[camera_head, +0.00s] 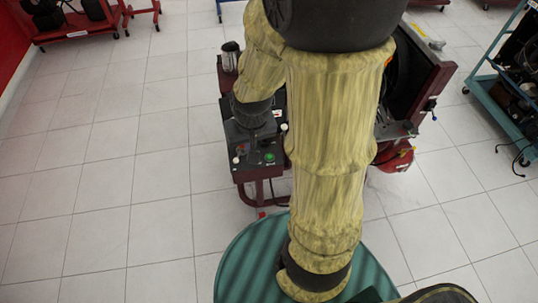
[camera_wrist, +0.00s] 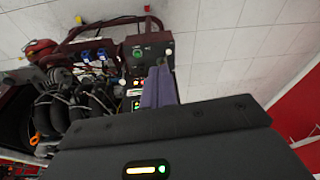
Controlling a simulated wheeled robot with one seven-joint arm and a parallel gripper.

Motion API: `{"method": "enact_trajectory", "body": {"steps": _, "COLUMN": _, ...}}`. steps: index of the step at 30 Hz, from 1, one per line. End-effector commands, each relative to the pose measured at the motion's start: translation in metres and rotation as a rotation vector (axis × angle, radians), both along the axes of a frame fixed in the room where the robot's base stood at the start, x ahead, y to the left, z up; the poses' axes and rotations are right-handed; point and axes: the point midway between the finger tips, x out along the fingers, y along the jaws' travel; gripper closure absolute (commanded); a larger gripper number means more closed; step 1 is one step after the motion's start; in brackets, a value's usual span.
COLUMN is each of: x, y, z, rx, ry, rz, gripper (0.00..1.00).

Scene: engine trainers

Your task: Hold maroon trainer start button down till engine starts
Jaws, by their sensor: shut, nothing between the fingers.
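The maroon trainer (camera_head: 241,176) stands in the middle of the head view, partly hidden behind my arm. Its dark control panel carries a green button (camera_head: 269,157) near the front edge, which looks lit. The green button also shows in the wrist view (camera_wrist: 137,54). I cannot tell whether the fingertips touch the panel. In the head view the fingers are hard to make out.
Small lit indicators (camera_wrist: 136,92) and a white knob (camera_wrist: 169,52) sit near the fingers. Wiring and hoses (camera_wrist: 80,95) fill the trainer's left side in the wrist view. A teal cart (camera_head: 500,110) stands at right. The tiled floor (camera_head: 100,190) at left is clear.

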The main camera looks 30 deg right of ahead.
Motion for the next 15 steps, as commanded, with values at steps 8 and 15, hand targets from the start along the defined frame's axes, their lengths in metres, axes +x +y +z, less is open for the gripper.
{"method": "enact_trajectory", "body": {"steps": 8, "x": 0.046, "y": -0.035, "z": -0.07, "rx": 0.137, "ry": 0.039, "rz": -0.316, "gripper": 1.0}}
{"method": "enact_trajectory", "body": {"steps": 15, "x": 0.076, "y": -0.058, "z": -0.131, "rx": 0.329, "ry": 0.044, "rz": -0.615, "gripper": 1.0}}
